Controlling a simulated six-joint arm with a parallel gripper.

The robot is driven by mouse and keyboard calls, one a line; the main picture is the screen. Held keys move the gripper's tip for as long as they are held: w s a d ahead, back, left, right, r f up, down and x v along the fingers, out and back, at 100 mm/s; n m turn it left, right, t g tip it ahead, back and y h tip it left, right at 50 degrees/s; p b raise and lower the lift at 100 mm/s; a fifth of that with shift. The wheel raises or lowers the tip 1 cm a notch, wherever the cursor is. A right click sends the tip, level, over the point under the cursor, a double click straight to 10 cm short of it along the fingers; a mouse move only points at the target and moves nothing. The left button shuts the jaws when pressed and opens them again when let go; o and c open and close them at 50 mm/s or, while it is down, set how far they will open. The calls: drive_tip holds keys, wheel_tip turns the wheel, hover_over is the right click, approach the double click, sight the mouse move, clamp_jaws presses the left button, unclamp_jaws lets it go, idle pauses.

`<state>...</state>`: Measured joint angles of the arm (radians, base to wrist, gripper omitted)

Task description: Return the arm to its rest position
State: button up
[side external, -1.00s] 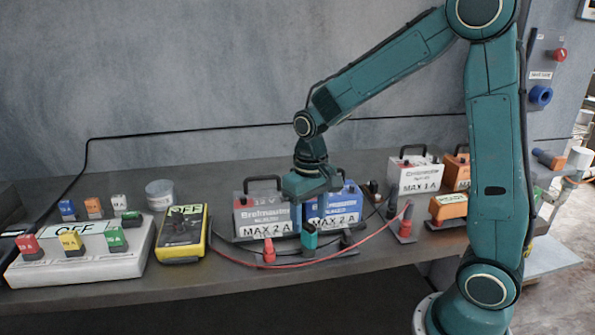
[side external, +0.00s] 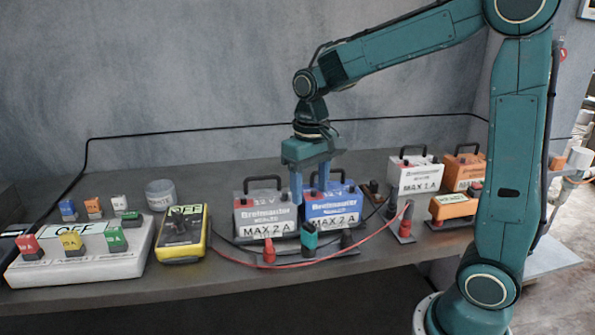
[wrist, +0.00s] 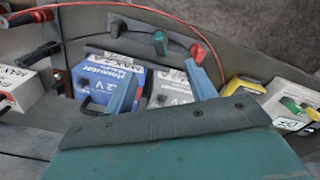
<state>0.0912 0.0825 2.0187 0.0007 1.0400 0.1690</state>
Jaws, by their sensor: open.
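My gripper (side external: 310,190) points down with its two blue fingers spread and nothing between them. It hangs over the grey box (side external: 266,212) and the blue box (side external: 333,207), which stand side by side on the bench, both marked MAX 2 A. In the side view the fingertips overlap the tops of these boxes; I cannot tell the exact clearance. In the wrist view my open fingers (wrist: 162,75) show in front of the blue box (wrist: 110,80) and the grey-white box (wrist: 168,92). My arm reaches out from the right.
A yellow meter (side external: 182,232) and a white power strip (side external: 80,262) with coloured plugs lie left. A white box (side external: 416,178) and orange boxes (side external: 463,170) stand right. A red cable (side external: 330,258) crosses the bench front. The air above the boxes is free.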

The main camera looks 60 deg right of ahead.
drive_tip(key=shift+r, duration=0.1)
drive_tip(key=s+a+r+n+t, duration=0.1)
drive_tip(key=s+r+t, duration=0.1)
drive_tip(key=s, duration=0.6)
drive_tip(key=s+a+r+n+t, duration=0.2)
drive_tip(key=s+r+t, duration=0.1)
drive_tip(key=s, duration=0.5)
drive_tip(key=shift+s+r+t, duration=0.15)
drive_tip(key=shift+s+t, duration=0.05)
drive_tip(key=shift+t, duration=0.1)
